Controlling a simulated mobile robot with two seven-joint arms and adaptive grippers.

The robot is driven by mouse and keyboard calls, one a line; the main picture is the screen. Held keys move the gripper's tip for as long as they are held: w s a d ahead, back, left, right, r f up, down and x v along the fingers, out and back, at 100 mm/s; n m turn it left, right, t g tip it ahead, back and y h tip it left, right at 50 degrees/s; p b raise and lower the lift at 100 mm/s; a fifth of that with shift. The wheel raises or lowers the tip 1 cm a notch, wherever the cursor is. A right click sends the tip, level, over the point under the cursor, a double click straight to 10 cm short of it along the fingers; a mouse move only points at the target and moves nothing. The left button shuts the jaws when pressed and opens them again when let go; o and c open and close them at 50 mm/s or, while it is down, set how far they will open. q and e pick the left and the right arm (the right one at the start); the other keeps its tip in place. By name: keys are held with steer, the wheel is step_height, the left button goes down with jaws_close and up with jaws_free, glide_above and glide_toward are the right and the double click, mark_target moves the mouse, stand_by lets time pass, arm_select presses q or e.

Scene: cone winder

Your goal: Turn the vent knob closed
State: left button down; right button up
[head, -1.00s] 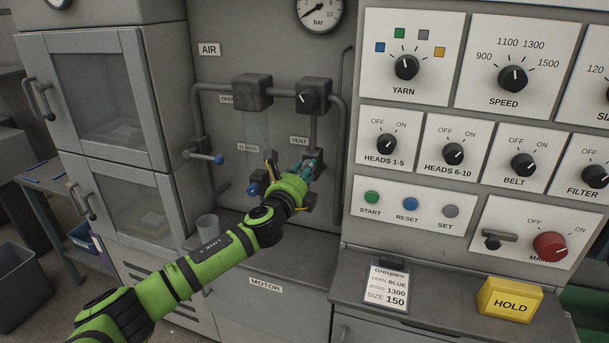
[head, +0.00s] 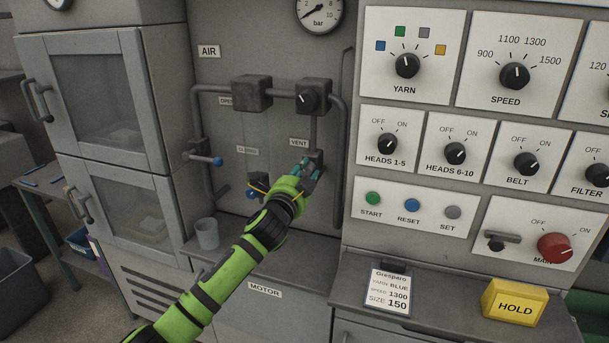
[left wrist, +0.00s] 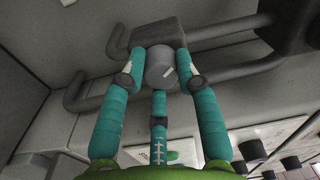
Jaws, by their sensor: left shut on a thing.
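The vent knob (left wrist: 161,69) is a round grey knob with a pale mark, on a dark valve block (left wrist: 158,34) in the left wrist view. My left gripper (left wrist: 160,77) has its teal fingers on either side of the knob, shut on it. In the head view the left gripper (head: 309,166) is at the valve block just below the VENT label (head: 299,143). The fingers hide the knob there. My right gripper is in neither view.
Grey pipes (head: 340,135) run around the valve. The control panel (head: 412,208) stands close on the right. A grey cup (head: 207,235) stands on the ledge below.

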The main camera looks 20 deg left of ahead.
arm_select(q)
steer(key=shift+d+f+n, duration=0.1)
steer(key=shift+n, duration=0.5)
steer(key=c, duration=0.9)
jaws_free()
steer(key=shift+s, duration=0.55)
steer(key=s, duration=1.1)
steer(key=shift+a+f, duration=0.15)
steer(key=shift+a, duration=0.05)
steer(key=shift+f, duration=0.1)
